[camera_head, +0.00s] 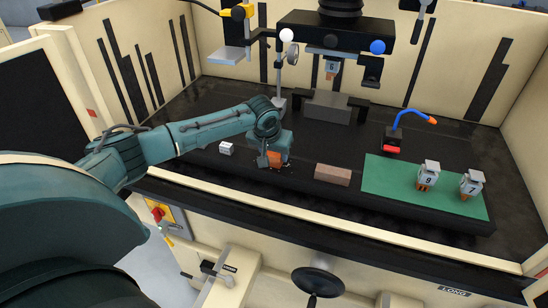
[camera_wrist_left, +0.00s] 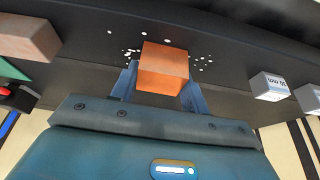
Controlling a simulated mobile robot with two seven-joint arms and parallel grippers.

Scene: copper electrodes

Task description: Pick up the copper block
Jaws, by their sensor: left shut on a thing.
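The copper block (camera_head: 275,159) is an orange block at the left gripper's fingers, low over the black machine bed. In the left wrist view the copper block (camera_wrist_left: 164,67) sits between the two fingers. My left gripper (camera_head: 270,160) is shut on it; the left gripper also shows in the wrist view (camera_wrist_left: 163,84). I cannot tell whether the block still touches the bed. My right gripper is not in view.
A brown block (camera_head: 332,174) lies right of the gripper, and a small white block (camera_head: 226,148) lies left. A green mat (camera_head: 400,182) holds two numbered electrodes (camera_head: 428,175) (camera_head: 471,184). Small pale chips lie near the copper block. The machine head (camera_head: 335,38) hangs behind.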

